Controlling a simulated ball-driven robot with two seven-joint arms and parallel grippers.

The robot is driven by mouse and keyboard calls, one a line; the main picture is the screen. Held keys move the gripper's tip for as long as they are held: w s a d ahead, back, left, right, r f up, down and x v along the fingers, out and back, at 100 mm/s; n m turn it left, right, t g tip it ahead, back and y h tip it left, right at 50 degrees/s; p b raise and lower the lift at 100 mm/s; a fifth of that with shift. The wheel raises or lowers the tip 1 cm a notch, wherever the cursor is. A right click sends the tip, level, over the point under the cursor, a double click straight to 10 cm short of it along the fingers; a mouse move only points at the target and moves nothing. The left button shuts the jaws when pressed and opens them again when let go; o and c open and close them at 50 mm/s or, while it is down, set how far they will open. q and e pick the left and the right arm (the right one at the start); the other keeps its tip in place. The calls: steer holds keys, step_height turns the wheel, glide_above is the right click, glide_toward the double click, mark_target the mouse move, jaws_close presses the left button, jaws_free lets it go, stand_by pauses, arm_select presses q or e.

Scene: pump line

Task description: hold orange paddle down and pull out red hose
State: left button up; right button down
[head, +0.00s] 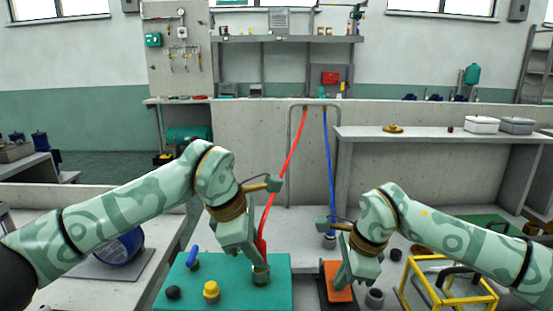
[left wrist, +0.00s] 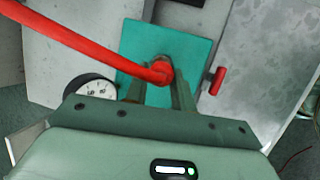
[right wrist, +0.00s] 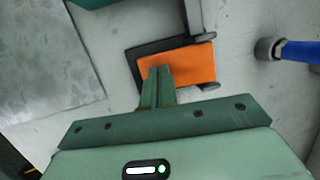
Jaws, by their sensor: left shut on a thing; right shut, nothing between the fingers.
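The red hose (head: 294,155) hangs from a pipe frame and runs down to a fitting (head: 260,277) on the teal block (head: 235,295). My left gripper (head: 258,262) is shut on the hose's lower end; its fingers sit on either side of the red hose (left wrist: 75,40) in the left wrist view. The orange paddle (head: 337,278) lies on a dark base to the right of the block. My right gripper (right wrist: 159,72) is shut and empty, with its fingertips over the orange paddle (right wrist: 195,66). Whether they touch it or press it down is hard to tell.
A blue hose (head: 329,160) runs down to a grey socket behind the paddle. A yellow frame (head: 440,290) stands to the right. A yellow knob (head: 211,289) and a blue handle (head: 192,256) are on the block's left. A gauge (left wrist: 90,88) shows in the left wrist view.

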arm_select(q)
steer(key=shift+w+r, duration=0.15)
steer(key=shift+r, duration=0.1)
arm_select(e)
steer(key=shift+f, duration=0.1)
